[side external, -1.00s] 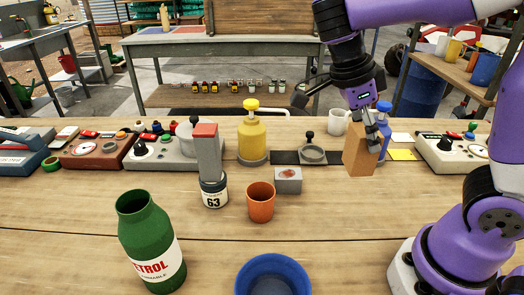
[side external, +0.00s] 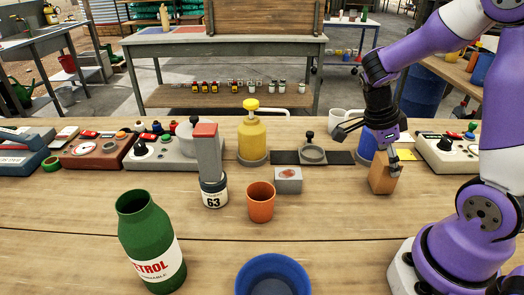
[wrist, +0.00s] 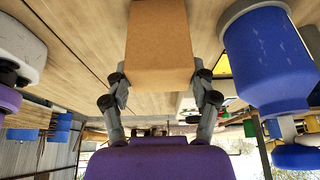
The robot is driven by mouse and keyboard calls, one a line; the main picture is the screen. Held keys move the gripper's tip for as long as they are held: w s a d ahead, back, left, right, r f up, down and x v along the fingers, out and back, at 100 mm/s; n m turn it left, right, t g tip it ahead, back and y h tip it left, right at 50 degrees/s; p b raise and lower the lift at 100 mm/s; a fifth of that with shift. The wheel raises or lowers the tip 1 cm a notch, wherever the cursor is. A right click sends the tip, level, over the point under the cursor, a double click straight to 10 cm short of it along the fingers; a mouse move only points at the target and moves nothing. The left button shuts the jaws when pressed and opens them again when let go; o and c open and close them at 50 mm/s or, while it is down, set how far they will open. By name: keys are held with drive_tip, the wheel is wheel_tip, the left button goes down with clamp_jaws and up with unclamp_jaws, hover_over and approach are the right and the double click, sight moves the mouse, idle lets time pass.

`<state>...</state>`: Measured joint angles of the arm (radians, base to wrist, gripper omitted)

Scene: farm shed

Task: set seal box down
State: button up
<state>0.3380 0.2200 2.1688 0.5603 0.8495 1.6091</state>
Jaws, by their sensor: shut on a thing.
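The seal box (side external: 382,181), a plain brown upright block, is at the right of the bench in the side view. My gripper (side external: 391,165) is shut on its upper part from above. The box's base is at or very near the bench top; I cannot tell if it touches. In the wrist view the box (wrist: 160,35) fills the top middle, with my two fingers (wrist: 160,84) pressed on its sides. The far side of the box is hidden.
A blue container (side external: 367,147) stands close behind the box and shows large in the wrist view (wrist: 265,60). A grey device (side external: 450,155) is to the right, and a grey block (side external: 288,180) and an orange cup (side external: 261,201) are to the left.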

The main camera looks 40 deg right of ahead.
drive_tip(key=shift+f, duration=0.2)
drive_tip(key=o, duration=1.2)
drive_tip(key=shift+r, duration=0.1)
drive_tip(key=v, duration=1.1)
drive_tip(key=a+n+t+y, duration=0.1)
drive_tip(key=a+n+t, duration=0.2)
drive_tip(key=n, duration=0.6)
drive_tip(key=a+r+n+t+y, duration=0.1)
drive_tip(key=a+n+t, duration=0.2)
drive_tip(key=a+n, duration=0.3)
drive_tip(key=a+n+t+y, duration=0.1)
drive_tip(key=a+n, duration=0.3)
drive_tip(key=n, duration=0.8)
drive_tip(key=shift+s+a+r+t, duration=0.15)
drive_tip(key=shift+s+a+t, duration=0.2)
drive_tip(key=shift+t, duration=0.55)
drive_tip(key=shift+d, duration=0.1)
